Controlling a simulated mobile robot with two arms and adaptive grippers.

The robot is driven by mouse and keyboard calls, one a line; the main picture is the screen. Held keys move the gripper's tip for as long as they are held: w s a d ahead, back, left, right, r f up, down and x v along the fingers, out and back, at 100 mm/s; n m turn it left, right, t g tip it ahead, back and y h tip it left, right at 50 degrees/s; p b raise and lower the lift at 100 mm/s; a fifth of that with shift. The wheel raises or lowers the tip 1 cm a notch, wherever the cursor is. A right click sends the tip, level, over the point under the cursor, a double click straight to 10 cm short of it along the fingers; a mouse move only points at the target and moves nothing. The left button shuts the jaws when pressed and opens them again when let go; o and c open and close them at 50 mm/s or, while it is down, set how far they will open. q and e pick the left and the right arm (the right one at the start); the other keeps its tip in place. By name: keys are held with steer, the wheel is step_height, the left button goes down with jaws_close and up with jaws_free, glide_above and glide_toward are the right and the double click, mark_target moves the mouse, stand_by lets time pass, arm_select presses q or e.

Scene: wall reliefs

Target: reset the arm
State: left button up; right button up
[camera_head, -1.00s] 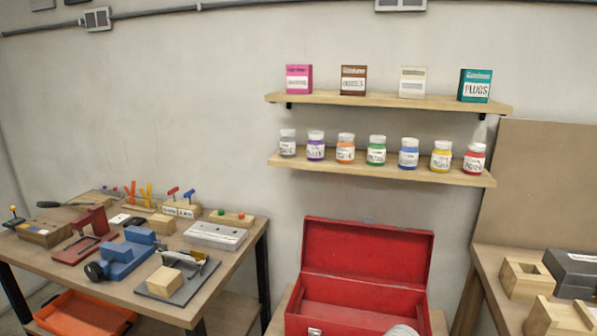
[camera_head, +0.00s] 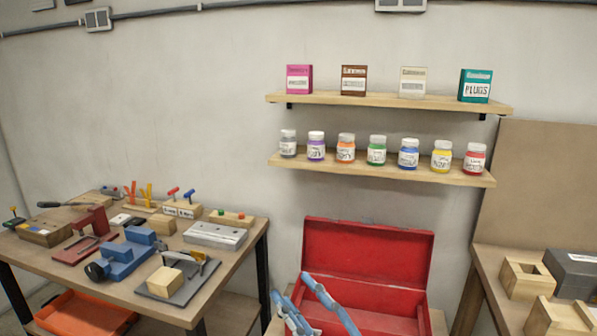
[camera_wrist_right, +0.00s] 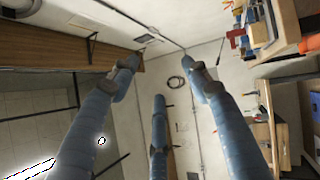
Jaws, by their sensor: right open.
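My right gripper (camera_head: 297,302) shows at the bottom of the head view, its blue fingers in front of the open red toolbox (camera_head: 367,259). In the right wrist view its blue fingers (camera_wrist_right: 160,95) are spread apart with nothing between them. The wrist view looks past the fingers at the wall and, turned on its side, the workbench. My left gripper is not in view.
A workbench (camera_head: 215,262) with a blue vise (camera_head: 122,257) and several tools stands at left. Two wall shelves hold boxes and several jars (camera_head: 377,150). A right-hand table (camera_head: 490,262) holds wooden blocks. The wall between bench and shelves is clear.

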steer(key=w+d+f+m+h, duration=0.1)
steer(key=d+f+m+h, duration=0.4)
steer(key=d+m+h, duration=0.25)
steer(key=d+f+m+h, duration=0.6)
steer(key=d+m, duration=0.3)
steer(key=s+d+f+m+g+h, duration=0.2)
steer(key=s+d+f+m+g, duration=0.25)
steer(key=f, duration=0.45)
steer(key=s+f+m+g+y, duration=0.15)
steer(key=s+f+g, duration=0.35)
steer(key=s, duration=0.6)
steer(key=s+f+m+g, duration=0.2)
steer(key=s+f+g, duration=0.2)
steer(key=s+f, duration=0.45)
steer(key=s+f+g, duration=0.1)
steer(key=s+f, duration=0.2)
steer(key=f, duration=1.1)
steer(key=s+f+g, duration=0.1)
steer(key=s+f, duration=0.2)
steer(key=f, duration=1.1)
steer(key=s+d+f, duration=0.2)
steer(key=s+f, duration=1.1)
steer(key=s, duration=0.2)
steer(key=shift+s+d, duration=0.2)
steer(key=shift+d, duration=0.2)
